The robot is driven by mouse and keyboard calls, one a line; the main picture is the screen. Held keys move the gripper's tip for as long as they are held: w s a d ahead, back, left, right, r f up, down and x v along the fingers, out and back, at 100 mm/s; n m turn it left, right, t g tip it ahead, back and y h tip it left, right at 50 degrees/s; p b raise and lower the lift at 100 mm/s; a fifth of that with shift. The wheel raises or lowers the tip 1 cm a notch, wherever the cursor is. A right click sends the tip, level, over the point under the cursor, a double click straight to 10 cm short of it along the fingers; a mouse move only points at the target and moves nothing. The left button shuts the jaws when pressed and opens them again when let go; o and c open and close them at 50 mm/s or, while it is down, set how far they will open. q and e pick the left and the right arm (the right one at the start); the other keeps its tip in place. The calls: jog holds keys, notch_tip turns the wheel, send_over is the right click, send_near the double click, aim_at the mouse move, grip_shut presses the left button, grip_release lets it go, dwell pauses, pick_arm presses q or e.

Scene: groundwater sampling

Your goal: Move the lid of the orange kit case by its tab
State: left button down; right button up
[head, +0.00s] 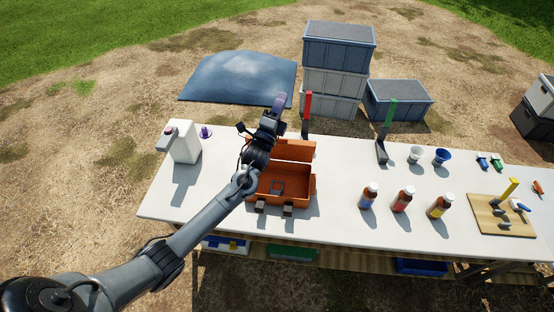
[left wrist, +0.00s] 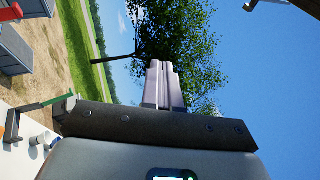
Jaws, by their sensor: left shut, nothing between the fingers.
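The orange kit case (head: 312,190) stands on the white table, left of the middle. Its lid (head: 298,151) is raised and stands up along the back of the case. The lid's left part is hidden behind my left arm, and I cannot make out its tab. Two dark latches (head: 288,210) sit at the case's front. My left gripper (head: 280,99) is above and behind the lid, pointing away and up. Its fingers show shut and empty in the left wrist view (left wrist: 163,86), against trees and sky. My right gripper is not in view.
A red upright (head: 307,108) stands right behind the case, close to my left gripper. A green upright (head: 389,117), several bottles (head: 402,200) and a wooden board (head: 490,221) are to the right. A white jug (head: 184,143) stands at left. The table's front middle is clear.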

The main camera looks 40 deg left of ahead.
pick_arm(q)
jog(key=s+d+f+n+g+y+b, duration=0.15)
jog(key=s+f+n+y+b, duration=0.35)
jog(key=f, duration=0.7)
jog(key=g+b, duration=0.2)
jog(key=b, duration=0.4)
send_near(278, 140)
jog(key=shift+y, duration=0.3)
jog(key=b+x, duration=0.2)
jog(key=x, duration=0.5)
jog(key=shift+d, duration=0.15)
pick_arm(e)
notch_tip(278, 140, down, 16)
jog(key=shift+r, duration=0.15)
